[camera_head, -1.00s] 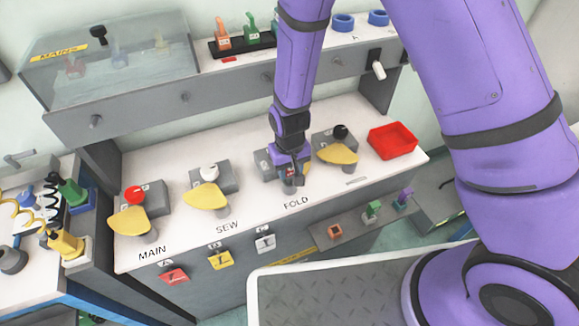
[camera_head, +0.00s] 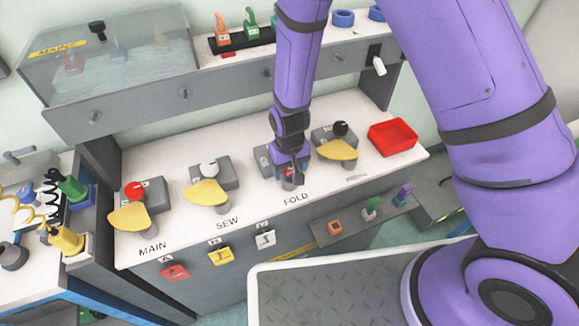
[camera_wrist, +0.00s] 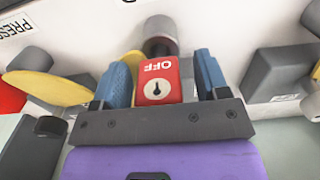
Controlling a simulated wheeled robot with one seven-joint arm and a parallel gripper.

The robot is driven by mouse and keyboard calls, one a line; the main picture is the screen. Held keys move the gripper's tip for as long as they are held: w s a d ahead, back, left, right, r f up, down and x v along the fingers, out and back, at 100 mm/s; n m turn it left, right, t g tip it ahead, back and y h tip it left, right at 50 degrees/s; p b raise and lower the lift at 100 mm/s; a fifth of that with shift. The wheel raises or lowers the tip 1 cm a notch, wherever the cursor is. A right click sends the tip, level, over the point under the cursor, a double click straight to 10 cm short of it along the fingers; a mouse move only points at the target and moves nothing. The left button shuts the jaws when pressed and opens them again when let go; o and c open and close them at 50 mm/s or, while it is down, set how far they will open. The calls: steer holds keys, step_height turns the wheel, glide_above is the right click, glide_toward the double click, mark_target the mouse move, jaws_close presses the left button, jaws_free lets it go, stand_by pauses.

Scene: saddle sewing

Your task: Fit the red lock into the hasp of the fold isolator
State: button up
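A red lock (camera_wrist: 158,82) with a keyhole and the word OFF, upside down in the wrist view, sits between the blue fingers of my gripper (camera_wrist: 163,72). Narrow gaps show beside it, so the fingers look open around it. A grey cylinder (camera_wrist: 160,38) stands just beyond the lock; I cannot tell whether the lock is through the hasp. In the head view my gripper (camera_head: 290,172) is at the grey fold isolator (camera_head: 264,161), behind the FOLD label, with a little red showing between its fingers. My wrist hides most of that isolator.
Isolators with yellow flaps stand on both sides: main with a red knob (camera_head: 134,191), sew with a white knob (camera_head: 208,169), another with a black knob (camera_head: 340,129). A red tray (camera_head: 393,137) lies at the right. A grey shelf (camera_head: 150,114) overhangs behind.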

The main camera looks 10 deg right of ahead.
steer(key=shift+r, duration=0.1)
step_height(320, 180, up, 11)
steer(key=shift+f, duration=0.2)
stand_by(0.5)
steer(key=shift+w+d+r, duration=0.1)
steer(key=shift+d+r, duration=0.1)
steer(key=shift+r, duration=0.2)
steer(key=s+d+r+m+t+y, duration=0.1)
steer(key=s+d+r, duration=0.1)
steer(key=d+r, duration=0.7)
steer(key=s+d+r+m+t, duration=0.15)
steer(key=d+r, duration=0.25)
steer(key=r, duration=0.8)
steer(key=s+d+r+t, duration=0.1)
steer(key=s+d+r, duration=0.4)
steer(key=s, duration=0.2)
steer(key=s+d+r+t+h, duration=0.1)
steer(key=s+d+r, duration=0.4)
steer(key=s, duration=0.3)
steer(key=shift+s+d+r+m+t, duration=0.15)
steer(key=shift+d+r+m+t, duration=0.15)
steer(key=shift+d, duration=0.3)
